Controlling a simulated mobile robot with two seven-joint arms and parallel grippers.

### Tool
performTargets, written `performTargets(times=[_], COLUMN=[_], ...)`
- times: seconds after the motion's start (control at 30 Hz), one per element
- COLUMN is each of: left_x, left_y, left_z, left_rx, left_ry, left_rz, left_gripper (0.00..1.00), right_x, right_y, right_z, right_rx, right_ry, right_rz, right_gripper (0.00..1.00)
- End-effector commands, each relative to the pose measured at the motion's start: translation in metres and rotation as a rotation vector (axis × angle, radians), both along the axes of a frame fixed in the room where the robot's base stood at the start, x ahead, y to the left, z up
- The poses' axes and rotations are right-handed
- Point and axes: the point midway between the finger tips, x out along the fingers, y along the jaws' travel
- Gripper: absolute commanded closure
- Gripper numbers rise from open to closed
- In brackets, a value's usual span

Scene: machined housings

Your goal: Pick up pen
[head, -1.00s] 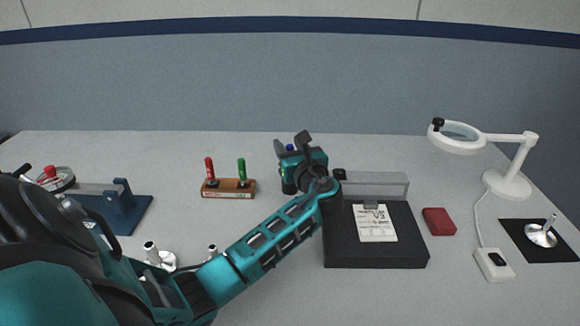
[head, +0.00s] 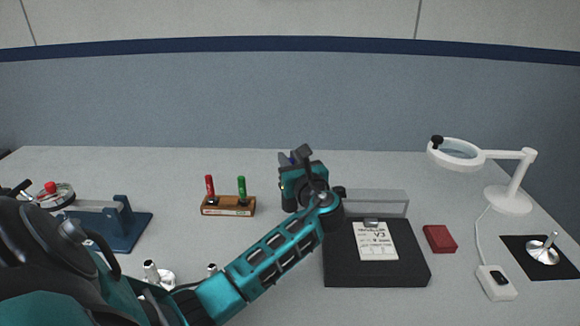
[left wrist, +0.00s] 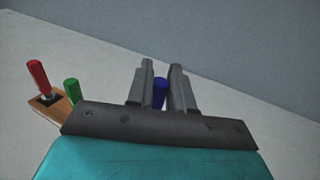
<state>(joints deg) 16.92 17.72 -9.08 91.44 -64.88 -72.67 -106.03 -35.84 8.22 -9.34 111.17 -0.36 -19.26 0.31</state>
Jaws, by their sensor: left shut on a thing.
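My left gripper (head: 288,160) is closed around a blue pen, above the table to the right of a small wooden pen stand (head: 228,206). In the left wrist view the blue pen (left wrist: 160,92) shows upright between the two fingers of the left gripper (left wrist: 160,75); its lower part is hidden behind the gripper body. In the head view only a speck of blue shows at the fingers. A red pen (head: 210,187) and a green pen (head: 242,190) stand in the stand. My right gripper is not in view.
A black box (head: 375,270) with a white card and a clear cover lies right of my arm, with a red block (head: 439,239) beside it. A white magnifier lamp (head: 508,198) stands at right, a blue fixture (head: 120,228) at left. The table behind the stand is clear.

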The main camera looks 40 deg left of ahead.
Motion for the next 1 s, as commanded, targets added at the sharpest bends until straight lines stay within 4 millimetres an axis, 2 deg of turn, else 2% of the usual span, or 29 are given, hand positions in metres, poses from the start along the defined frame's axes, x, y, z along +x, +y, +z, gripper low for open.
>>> performTargets(times=[0.27,0.6,0.8,1.0], left_x=[0.000,0.000,0.000,0.000], left_y=[0.000,0.000,0.000,0.000], left_z=[0.055,0.138,0.171,0.186], left_rx=[0.000,0.000,0.000,0.000], left_ry=[-0.006,-0.006,-0.004,0.000], left_rz=[0.000,0.001,0.001,0.000], left_gripper=[1.00,1.00,1.00,1.00], right_x=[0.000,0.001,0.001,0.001], right_y=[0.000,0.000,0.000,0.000], right_z=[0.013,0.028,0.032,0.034], right_rx=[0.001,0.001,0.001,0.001], right_ry=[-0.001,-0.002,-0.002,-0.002], right_rz=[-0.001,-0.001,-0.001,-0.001], right_gripper=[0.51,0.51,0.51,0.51])
